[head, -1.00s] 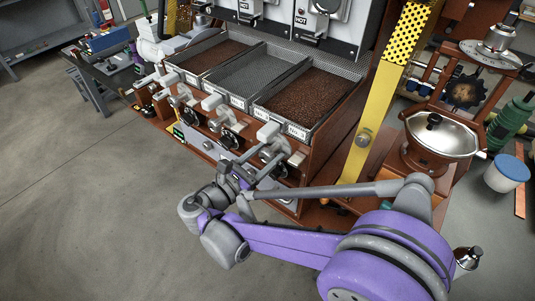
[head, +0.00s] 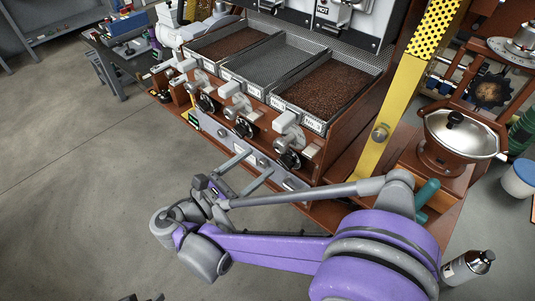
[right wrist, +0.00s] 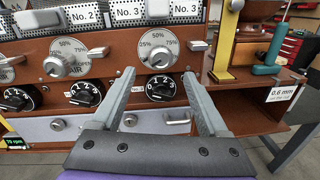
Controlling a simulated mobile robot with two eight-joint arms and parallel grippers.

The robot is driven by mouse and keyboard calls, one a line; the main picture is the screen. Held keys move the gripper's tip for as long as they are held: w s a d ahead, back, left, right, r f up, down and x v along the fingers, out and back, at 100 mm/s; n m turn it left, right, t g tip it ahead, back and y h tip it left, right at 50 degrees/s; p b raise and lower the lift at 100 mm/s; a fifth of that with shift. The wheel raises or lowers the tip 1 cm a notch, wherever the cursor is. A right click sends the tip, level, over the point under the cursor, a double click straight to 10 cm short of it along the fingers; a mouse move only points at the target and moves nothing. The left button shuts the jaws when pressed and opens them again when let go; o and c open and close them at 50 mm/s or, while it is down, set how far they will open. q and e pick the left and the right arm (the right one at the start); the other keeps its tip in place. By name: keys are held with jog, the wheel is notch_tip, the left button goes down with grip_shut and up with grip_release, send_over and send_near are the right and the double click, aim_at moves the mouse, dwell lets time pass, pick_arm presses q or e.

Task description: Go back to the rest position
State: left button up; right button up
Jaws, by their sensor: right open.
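My right gripper (head: 261,161) is open and empty. Its two fingers point at the front of the roaster, over the grey drawer panel below the right-hand dial. In the right wrist view the spread fingers (right wrist: 159,76) frame a black numbered knob (right wrist: 161,88), with nothing between them. My purple right arm reaches in from the lower right of the head view. My left gripper cannot be made out; only small dark shapes show at the bottom edge there.
The wooden roaster front carries several silver dials (right wrist: 158,47) and trays of brown beans (head: 322,88). A yellow post (head: 390,110) and a lidded pan (head: 462,136) stand to the right. A bottle (head: 468,267) is near my arm. The floor (head: 75,190) at left is clear.

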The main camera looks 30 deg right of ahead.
jog(key=shift+s+a, duration=0.25)
jog(key=shift+a, duration=0.35)
